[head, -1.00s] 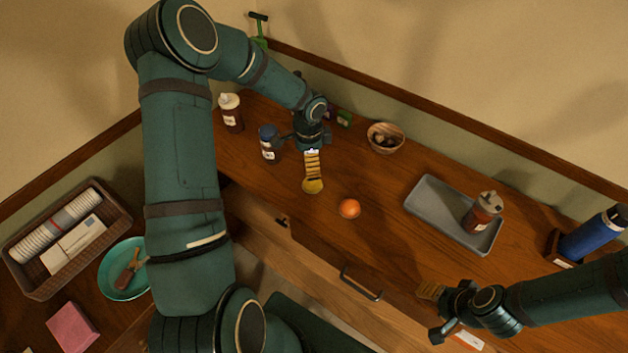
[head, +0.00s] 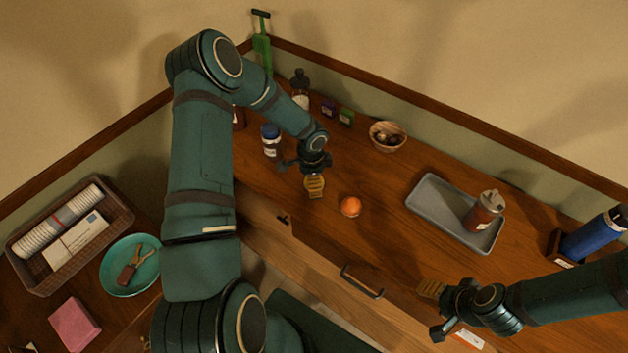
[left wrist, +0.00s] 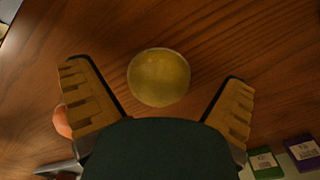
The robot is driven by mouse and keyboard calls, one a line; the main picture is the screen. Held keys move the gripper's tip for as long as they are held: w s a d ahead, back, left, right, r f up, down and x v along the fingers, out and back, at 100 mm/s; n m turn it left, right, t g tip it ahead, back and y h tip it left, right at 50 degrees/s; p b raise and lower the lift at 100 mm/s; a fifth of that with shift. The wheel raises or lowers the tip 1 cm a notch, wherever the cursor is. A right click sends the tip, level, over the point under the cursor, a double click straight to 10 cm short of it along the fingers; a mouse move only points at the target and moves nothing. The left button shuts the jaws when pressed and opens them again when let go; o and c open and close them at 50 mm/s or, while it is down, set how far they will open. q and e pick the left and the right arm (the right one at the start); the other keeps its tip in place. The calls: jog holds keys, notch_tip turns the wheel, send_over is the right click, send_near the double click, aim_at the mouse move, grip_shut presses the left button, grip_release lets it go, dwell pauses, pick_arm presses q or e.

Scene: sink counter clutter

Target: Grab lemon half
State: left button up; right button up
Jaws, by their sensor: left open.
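The lemon half (left wrist: 159,77) is a round, dull yellow piece on the wooden counter. In the left wrist view it lies between and slightly beyond the fingertips of my left gripper (head: 314,187), with bare wood on both sides of it. That gripper is open, empty and above the counter. In the head view its yellow fingers cover most or all of the lemon half. My right gripper (head: 433,300) is at the counter's front edge, far from the lemon half; its opening is unclear.
An orange (head: 350,206) sits close by on the right; a finger partly hides it in the left wrist view. A blue-capped jar (head: 270,141) stands to the left. A wooden bowl (head: 399,142) is behind, and a grey tray (head: 425,211) holds a bottle (head: 484,212).

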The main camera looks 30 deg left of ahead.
pick_arm(q)
jog(key=c, duration=1.3)
jog(key=shift+r, duration=0.1)
